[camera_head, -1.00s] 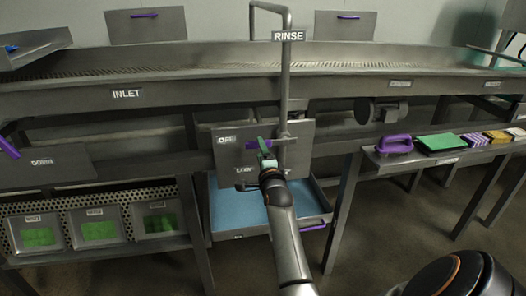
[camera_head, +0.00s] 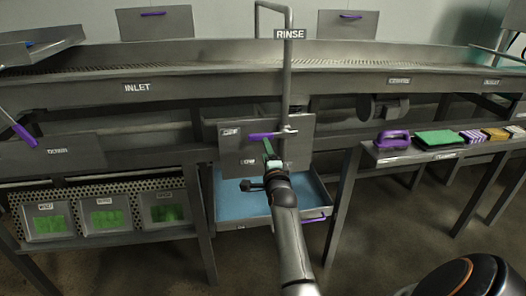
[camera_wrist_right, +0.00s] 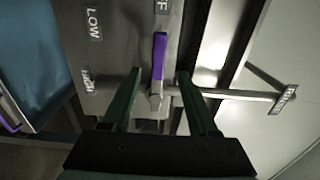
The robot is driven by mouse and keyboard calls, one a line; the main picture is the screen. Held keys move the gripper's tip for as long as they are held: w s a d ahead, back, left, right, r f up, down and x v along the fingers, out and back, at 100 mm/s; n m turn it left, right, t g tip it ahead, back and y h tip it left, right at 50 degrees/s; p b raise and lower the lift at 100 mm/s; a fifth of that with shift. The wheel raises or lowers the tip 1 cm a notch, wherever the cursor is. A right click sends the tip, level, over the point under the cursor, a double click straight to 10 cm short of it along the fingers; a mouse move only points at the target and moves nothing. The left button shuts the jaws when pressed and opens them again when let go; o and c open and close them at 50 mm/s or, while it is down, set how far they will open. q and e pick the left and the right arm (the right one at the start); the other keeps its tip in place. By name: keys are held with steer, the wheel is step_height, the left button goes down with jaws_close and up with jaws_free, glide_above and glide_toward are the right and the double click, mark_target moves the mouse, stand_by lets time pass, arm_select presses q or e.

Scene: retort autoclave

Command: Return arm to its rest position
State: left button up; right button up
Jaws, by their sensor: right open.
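My right arm reaches forward in the middle of the head view. Its gripper (camera_head: 268,150) with green fingers is in front of the rinse valve panel (camera_head: 233,168), just below the purple valve handle (camera_head: 266,136). In the right wrist view the gripper (camera_wrist_right: 158,92) is open, with its two fingers apart. The purple handle (camera_wrist_right: 160,55) shows in line with the gap between them, and nothing is clamped. Contact with the handle's metal base cannot be told. My left gripper is not in view.
A blue-lined drawer (camera_head: 315,190) with a purple pull stands open below the panel. The rinse pipe (camera_head: 288,75) rises behind my gripper. A shelf (camera_head: 375,158) at right holds a purple-handled tool, a green pad and sponges. Bins (camera_head: 48,238) stand at lower left. A long trough (camera_head: 230,90) spans the back.

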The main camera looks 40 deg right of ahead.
steer(key=s+a+f+n+y, duration=0.4)
steer(key=s+a+f+n, duration=0.2)
steer(key=a+f+n, duration=0.4)
steer(key=s+a+f+n+g+y, duration=0.3)
steer(key=s+a+f+n, duration=0.5)
steer(key=s+a, duration=0.2)
steer(key=s+a+f+n+g+y, duration=0.3)
steer(key=s+a+f+n, duration=0.5)
steer(key=s+a, duration=0.3)
steer(key=s+f+y, duration=0.1)
steer(key=s, duration=0.3)
steer(key=shift+s+a+p, duration=0.15)
steer(key=shift+a+p, duration=0.15)
steer(key=shift+p, duration=0.1)
